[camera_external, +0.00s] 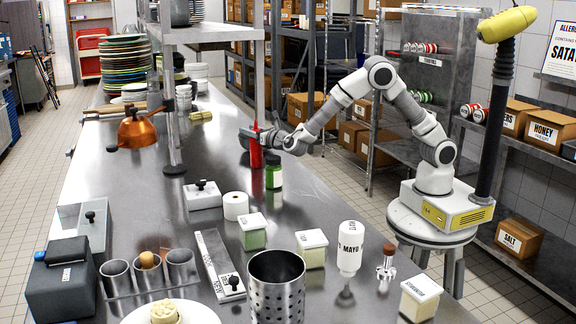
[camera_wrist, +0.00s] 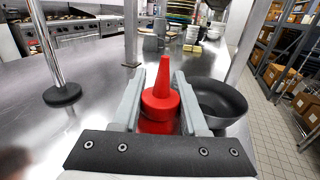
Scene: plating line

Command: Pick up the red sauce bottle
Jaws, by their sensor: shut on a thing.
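The red sauce bottle (camera_external: 256,148) is upright with a pointed nozzle, at the far right edge of the steel counter. In the wrist view its red cap and nozzle (camera_wrist: 160,95) stand between the two fingers. My gripper (camera_wrist: 160,100) is shut on the bottle, with one finger on each side. In the external view my gripper (camera_external: 258,138) reaches the bottle from the right.
A dark bowl (camera_wrist: 218,103) is close at the right of the bottle. A green jar (camera_external: 274,174) stands just in front of it. A shelf post with a round foot (camera_wrist: 62,94) is at the left. Stacked plates (camera_external: 122,62) stand farther back.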

